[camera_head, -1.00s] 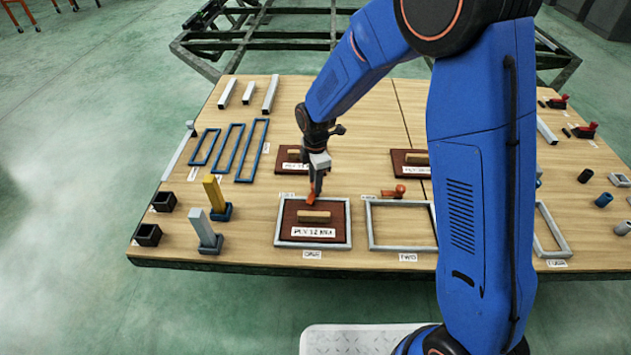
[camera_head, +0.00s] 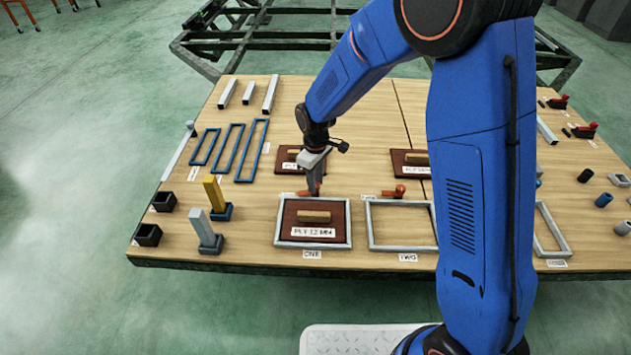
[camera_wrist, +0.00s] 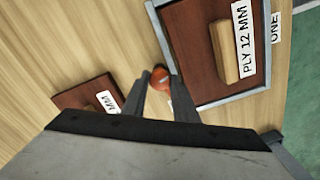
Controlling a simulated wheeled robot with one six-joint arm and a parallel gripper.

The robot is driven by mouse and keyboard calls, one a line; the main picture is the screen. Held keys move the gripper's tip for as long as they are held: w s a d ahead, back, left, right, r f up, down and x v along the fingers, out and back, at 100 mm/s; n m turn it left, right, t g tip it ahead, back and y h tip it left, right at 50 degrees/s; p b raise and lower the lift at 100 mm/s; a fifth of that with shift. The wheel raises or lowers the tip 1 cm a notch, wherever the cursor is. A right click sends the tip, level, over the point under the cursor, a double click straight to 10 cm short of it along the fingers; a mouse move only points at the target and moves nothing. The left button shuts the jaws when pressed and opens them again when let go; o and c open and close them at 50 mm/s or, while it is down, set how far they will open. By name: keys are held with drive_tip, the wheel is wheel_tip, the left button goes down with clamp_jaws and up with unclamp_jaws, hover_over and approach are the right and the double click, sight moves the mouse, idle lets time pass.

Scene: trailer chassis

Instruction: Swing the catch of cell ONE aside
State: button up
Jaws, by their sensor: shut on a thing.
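Cell ONE is a grey frame (camera_head: 347,235) holding a dark red-brown panel with a wooden grip block (camera_head: 314,217) and a "PLY 12 MM" label; the panel (camera_wrist: 200,70) also shows in the wrist view. The orange-red catch (camera_head: 306,193) sits just behind the frame's far edge. It lies turned to the left, clear of the panel. My gripper (camera_head: 314,191) points down and is shut on the catch. In the wrist view the rounded orange end of the catch (camera_wrist: 159,75) shows between my fingertips (camera_wrist: 161,80); the rest is partly hidden.
Cell TWO, an empty grey frame (camera_head: 370,230), stands to the right, with its own orange catch (camera_head: 398,190) turned left behind it. Another brown panel (camera_head: 290,154) lies behind my gripper. Upright grey (camera_head: 203,228) and yellow (camera_head: 213,190) blocks stand to the left.

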drive_tip(key=shift+m, duration=1.6)
drive_tip(key=o, duration=1.1)
drive_tip(key=shift+c, duration=0.2)
drive_tip(key=shift+r, duration=0.15)
wheel_tip(320, 180, up, 17)
